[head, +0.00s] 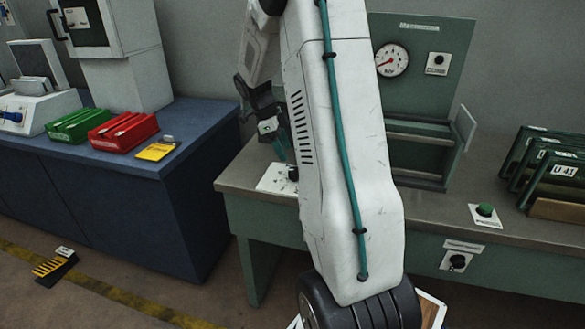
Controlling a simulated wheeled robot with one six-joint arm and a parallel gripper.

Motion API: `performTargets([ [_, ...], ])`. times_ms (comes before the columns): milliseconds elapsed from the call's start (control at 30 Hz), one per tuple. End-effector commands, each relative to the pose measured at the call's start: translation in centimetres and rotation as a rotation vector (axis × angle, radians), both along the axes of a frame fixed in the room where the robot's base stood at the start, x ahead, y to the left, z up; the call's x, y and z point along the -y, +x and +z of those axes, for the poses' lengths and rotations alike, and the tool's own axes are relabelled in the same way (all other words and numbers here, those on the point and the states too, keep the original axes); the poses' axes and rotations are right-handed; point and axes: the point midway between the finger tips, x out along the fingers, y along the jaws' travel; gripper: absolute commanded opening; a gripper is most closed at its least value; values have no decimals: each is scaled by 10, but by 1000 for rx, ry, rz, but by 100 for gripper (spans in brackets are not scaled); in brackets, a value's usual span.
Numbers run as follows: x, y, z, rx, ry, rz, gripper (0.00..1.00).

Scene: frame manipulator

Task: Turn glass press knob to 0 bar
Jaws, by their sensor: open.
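A green press-like frame stands on the bench with a round gauge (391,60) on its back panel. The gauge's red needle points to the lower left; its numbers are too small to read. A black knob (292,174) sits on a white plate (272,180) on the bench top, partly hidden by my arm. Another black knob (457,262) is on the bench front under a small label, and a small dark control (438,59) is beside the gauge. I cannot read which is the glass press knob. My gripper (281,152) is open, pointing down just above the white plate.
My arm covers the middle of the bench. A green button (485,209) and a rack of green frames (555,165) are at the right. A blue cabinet (190,150) at the left holds a green bin (74,125) and a red bin (123,131).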

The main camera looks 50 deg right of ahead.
Motion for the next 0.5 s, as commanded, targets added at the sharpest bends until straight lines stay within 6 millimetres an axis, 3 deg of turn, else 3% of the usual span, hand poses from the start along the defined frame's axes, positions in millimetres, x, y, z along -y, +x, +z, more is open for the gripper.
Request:
performTargets([
  [500, 15, -22, -64, -1, -6, -23, 59],
])
